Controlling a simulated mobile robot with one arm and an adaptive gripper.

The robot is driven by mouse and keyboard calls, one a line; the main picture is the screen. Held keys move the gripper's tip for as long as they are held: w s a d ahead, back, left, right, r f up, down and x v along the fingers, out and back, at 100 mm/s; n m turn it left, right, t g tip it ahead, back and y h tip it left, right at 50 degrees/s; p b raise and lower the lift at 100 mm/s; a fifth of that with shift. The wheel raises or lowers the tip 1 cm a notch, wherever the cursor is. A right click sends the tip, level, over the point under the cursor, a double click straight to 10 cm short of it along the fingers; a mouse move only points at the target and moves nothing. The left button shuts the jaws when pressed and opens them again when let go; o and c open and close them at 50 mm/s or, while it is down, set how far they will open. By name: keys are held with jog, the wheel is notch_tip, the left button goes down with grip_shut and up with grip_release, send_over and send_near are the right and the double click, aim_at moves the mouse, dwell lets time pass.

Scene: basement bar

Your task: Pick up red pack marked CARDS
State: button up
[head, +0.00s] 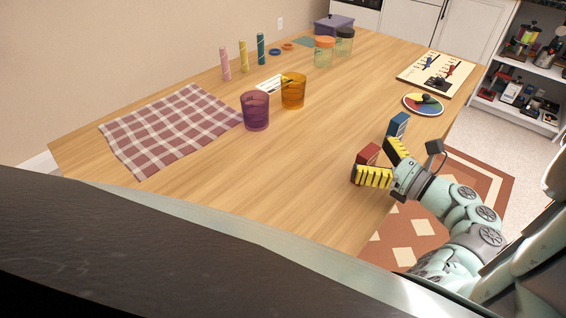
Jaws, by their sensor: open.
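A small red pack (367,153) stands on the wooden table near its right edge; any marking on it is too small to read. My gripper (382,163) is open, with its yellow-and-black fingers apart. One finger is in front of the red pack and hides its lower part; the other is to its right. I cannot tell from this view whether either finger touches the pack or whether the pack is fully between them.
A blue pack (398,124) stands just behind my gripper. A colored disc (423,104) and a board (437,74) lie farther back. A purple cup (256,111) and an orange cup (293,91) stand mid-table. A checked cloth (168,128) lies left. The front middle is clear.

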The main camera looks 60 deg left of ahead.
jog(key=shift+s+a, duration=0.1)
jog(key=shift+a, duration=0.4)
jog(key=c, duration=1.3)
